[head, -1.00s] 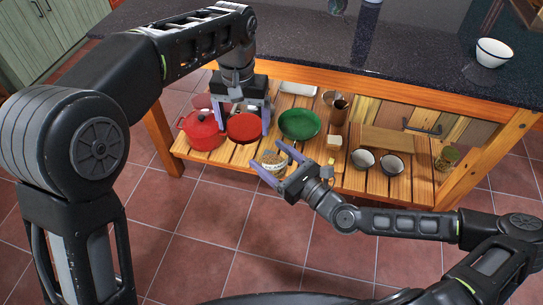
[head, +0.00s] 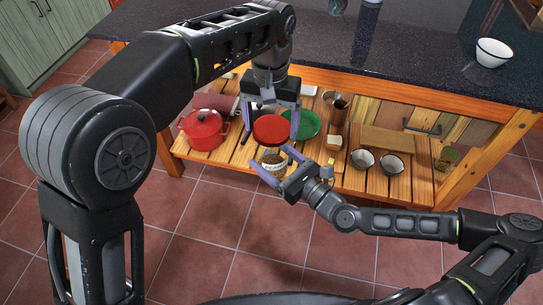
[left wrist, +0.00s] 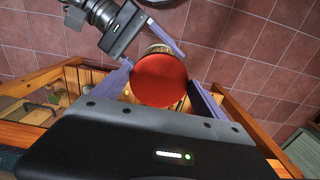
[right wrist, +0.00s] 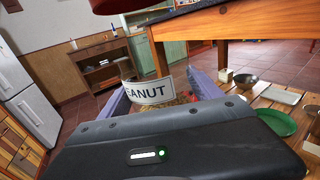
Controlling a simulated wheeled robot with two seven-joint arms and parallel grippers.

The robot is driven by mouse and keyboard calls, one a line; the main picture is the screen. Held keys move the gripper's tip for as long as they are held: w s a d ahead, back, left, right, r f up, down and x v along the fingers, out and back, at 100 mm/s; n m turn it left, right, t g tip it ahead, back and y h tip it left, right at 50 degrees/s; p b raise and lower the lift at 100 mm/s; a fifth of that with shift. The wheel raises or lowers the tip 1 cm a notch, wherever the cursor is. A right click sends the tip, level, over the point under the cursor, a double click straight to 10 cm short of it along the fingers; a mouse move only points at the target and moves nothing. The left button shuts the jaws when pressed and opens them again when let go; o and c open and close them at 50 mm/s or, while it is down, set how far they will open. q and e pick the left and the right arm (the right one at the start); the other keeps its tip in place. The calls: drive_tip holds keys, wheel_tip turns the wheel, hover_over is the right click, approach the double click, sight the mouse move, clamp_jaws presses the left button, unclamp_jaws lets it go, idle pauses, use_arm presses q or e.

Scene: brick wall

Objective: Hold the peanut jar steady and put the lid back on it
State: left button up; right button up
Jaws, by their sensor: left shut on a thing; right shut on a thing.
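The red lid (head: 271,129) is a round disc between the fingers of my left gripper (head: 271,132), which is shut on it. It also fills the middle of the left wrist view (left wrist: 160,80). The peanut jar (head: 273,160) stands lower, with an open top and brown contents visible. My right gripper (head: 276,168) is shut on the jar.
The slatted wooden shelf (head: 315,172) under the dark countertop (head: 350,60) holds a red pot (head: 203,130), a green plate (head: 308,124), two bowls, a brown cup (head: 338,110) and a small glass jar (head: 447,158). The tiled floor in front is clear.

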use_arm(q)
drive_tip(key=shift+f, duration=1.35)
drive_tip(key=shift+f, duration=0.85)
drive_tip(key=shift+f, duration=0.6)
idle(0.4)
